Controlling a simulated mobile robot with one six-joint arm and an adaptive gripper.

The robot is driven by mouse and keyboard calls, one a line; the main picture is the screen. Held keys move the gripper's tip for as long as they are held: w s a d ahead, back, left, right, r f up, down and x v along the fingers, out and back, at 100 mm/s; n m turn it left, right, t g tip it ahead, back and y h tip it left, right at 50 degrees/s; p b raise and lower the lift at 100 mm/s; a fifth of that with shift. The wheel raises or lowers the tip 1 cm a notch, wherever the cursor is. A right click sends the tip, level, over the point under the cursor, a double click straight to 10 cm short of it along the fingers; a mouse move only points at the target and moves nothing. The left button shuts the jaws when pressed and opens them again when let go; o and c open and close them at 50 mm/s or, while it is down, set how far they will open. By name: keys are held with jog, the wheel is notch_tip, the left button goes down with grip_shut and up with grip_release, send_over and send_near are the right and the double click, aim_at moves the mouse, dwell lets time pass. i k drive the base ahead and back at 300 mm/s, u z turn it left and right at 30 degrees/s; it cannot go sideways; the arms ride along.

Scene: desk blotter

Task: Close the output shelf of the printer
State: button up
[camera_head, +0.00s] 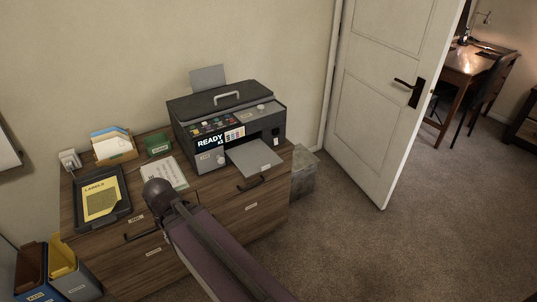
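The dark printer (228,115) stands on the wooden cabinet, with a lit "READY" panel on its front. Its output shelf (255,157) is a light grey flap that sticks out from the right part of the printer's front, extended over the cabinet's front edge. A sheet stands up from the printer's back. My arm reaches in from the bottom, left of and below the shelf, and ends in a dark rounded part near the cabinet's front edge. My gripper's fingers cannot be made out.
The wooden cabinet (237,209) has drawers with dark handles. On its top are a black tray (123,215) with a yellow label sheet, a paper holder (113,149), a green box (158,145) and a printed sheet (166,172). A white door (380,90) stands ajar at right. Carpet is clear in front.

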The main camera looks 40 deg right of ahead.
aim_at(252, 158)
jog(key=z, duration=1.05)
jog(key=k, duration=0.9)
jog(key=u, duration=0.05)
jog(key=i, duration=0.7)
jog(key=z, duration=0.05)
